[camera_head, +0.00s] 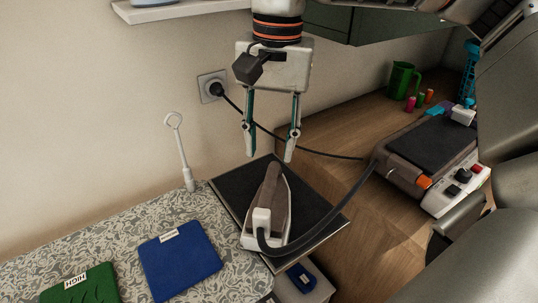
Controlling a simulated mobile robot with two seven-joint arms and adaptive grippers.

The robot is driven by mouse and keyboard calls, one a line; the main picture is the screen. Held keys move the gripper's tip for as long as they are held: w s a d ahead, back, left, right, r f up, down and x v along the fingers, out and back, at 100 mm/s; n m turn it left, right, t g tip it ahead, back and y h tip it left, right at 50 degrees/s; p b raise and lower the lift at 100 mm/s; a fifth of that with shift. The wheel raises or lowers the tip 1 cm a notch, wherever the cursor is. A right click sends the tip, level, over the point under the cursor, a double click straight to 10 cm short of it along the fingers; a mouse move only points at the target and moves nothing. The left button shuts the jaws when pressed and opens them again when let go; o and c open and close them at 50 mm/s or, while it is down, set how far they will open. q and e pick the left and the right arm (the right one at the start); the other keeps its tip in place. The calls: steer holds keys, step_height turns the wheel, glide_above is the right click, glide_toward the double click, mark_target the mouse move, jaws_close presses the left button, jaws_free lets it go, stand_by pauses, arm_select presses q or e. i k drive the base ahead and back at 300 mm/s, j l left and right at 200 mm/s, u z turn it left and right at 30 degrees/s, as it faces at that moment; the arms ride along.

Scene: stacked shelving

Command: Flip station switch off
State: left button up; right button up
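The station (428,150) is a grey and white box with a black top, on the wooden surface at the right. An orange switch (424,182) sits on its front, beside dark knobs and a red button; I cannot tell the switch's position. A thick dark hose runs from the station to an iron (268,205), which rests on a black pad (318,212). My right gripper (269,156) points down above the iron's far end, fingers apart and empty. It is well to the left of the station. My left gripper is not in view.
A patterned ironing board (110,245) with blue (180,260) and green (82,288) cloths lies at lower left. A plug (216,89) sits in the wall socket. A green jug (401,80) and small coloured items stand behind the station. My grey arm parts fill the right edge.

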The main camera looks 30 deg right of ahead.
mark_target(453, 189)
steer(key=k, duration=1)
